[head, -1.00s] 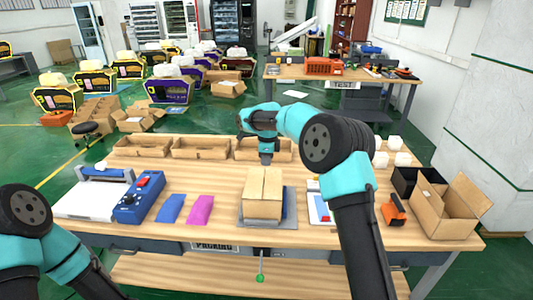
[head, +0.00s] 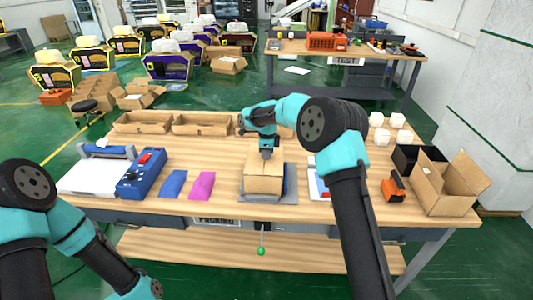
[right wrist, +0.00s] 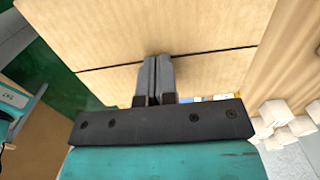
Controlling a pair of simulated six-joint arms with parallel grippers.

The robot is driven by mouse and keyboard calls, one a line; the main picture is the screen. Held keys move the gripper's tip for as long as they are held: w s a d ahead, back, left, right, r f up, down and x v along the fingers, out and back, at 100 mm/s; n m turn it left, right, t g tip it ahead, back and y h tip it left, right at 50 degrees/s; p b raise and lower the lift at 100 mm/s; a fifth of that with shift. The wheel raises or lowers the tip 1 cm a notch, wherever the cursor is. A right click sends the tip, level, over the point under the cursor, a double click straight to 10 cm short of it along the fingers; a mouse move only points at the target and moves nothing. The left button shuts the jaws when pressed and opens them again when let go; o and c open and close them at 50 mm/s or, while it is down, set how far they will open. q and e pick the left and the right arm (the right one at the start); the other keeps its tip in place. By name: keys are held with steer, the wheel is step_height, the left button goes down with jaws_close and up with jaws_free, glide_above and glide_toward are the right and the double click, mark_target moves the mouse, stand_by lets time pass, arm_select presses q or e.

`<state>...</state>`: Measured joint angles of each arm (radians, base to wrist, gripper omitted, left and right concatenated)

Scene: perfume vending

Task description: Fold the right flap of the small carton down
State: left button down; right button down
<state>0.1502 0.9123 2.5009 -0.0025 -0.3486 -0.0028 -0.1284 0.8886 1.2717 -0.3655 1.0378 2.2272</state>
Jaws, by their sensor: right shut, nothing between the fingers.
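The small carton (head: 263,185) stands on a grey plate (head: 290,192) near the front middle of the table. Its top panels look flat; the back part of the top is hidden by my right gripper. My right gripper (head: 266,154) is shut and empty, pointing down at the carton's top from the back. In the right wrist view its fingers (right wrist: 156,78) are together against or just above brown cardboard (right wrist: 215,25) with a dark seam; contact cannot be told. My left arm is at the lower left; its gripper is outside the view.
An open larger carton (head: 447,186), a black box (head: 410,157) and an orange tool (head: 393,187) stand on the right. Left of the small carton lie a purple piece (head: 201,185), a blue piece (head: 173,183) and a blue device (head: 140,174). Empty cardboard trays (head: 200,125) line the back.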

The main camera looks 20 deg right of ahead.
steer(key=shift+f, duration=0.6)
steer(key=shift+s, duration=0.1)
steer(key=shift+r, duration=0.1)
steer(key=shift+a+r, duration=0.1)
steer(key=shift+r, duration=0.65)
steer(key=shift+r, duration=0.5)
step_height(320, 180, up, 13)
